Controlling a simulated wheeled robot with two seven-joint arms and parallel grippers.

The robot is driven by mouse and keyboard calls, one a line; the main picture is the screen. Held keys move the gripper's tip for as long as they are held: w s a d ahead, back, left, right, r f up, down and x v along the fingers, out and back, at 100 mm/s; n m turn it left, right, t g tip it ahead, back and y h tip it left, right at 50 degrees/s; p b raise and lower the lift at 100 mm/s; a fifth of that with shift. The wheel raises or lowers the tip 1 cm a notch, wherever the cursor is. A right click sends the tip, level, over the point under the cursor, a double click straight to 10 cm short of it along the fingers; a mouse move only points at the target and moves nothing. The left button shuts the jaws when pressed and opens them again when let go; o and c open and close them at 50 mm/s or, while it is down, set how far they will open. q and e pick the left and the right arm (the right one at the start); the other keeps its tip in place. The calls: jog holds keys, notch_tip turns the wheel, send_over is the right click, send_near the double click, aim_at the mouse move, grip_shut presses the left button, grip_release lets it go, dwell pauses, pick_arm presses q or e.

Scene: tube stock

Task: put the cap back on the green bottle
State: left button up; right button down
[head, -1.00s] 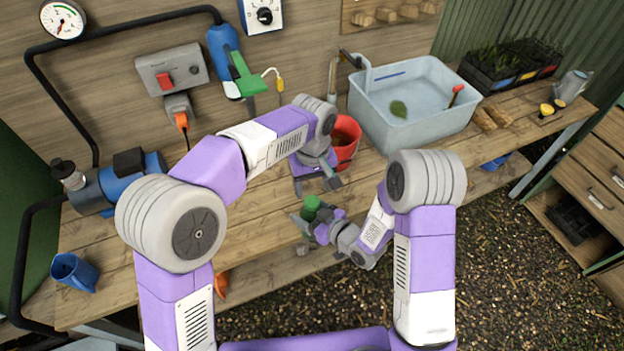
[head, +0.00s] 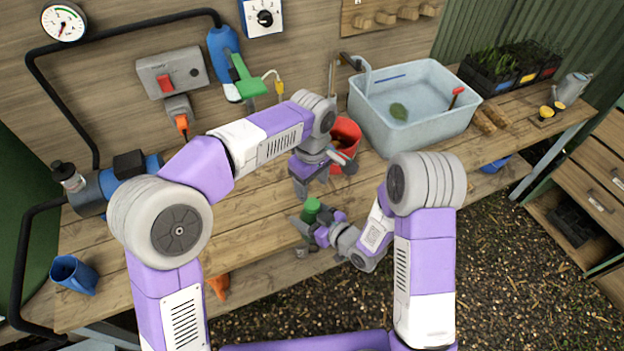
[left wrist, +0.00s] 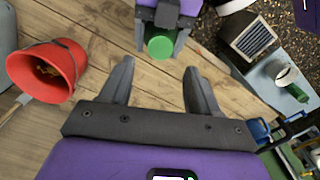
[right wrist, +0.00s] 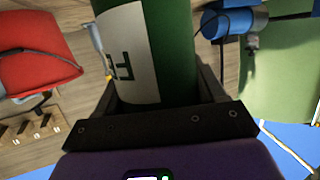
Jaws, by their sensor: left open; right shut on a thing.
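The green bottle (head: 311,205) is held at the front edge of the bench by my right gripper (head: 304,236), which is shut on it. In the right wrist view the bottle (right wrist: 178,45) fills the space between the fingers, with a white label on its side. My left gripper (head: 322,182) is open and empty, above and behind the bottle in the head view. In the left wrist view the bottle's green round end (left wrist: 160,46) lies just beyond the gap between the open fingers. I cannot make out a separate cap in any view.
A red bucket (head: 344,132) stands close behind my left gripper. A pale blue tub (head: 425,125) of water is to its right. A blue cup (head: 74,273) and a blue pump (head: 118,185) are at the left. The bench between them and my left gripper is clear.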

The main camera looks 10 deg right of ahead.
aim_at(312, 203)
pick_arm(q)
notch_tip(312, 203, down, 7)
jog(key=shift+f, duration=0.1)
dwell(0.3)
jog(key=c, duration=1.1)
jog(key=m, duration=0.6)
jog(key=shift+m, duration=0.3)
jog(key=o, duration=1.2)
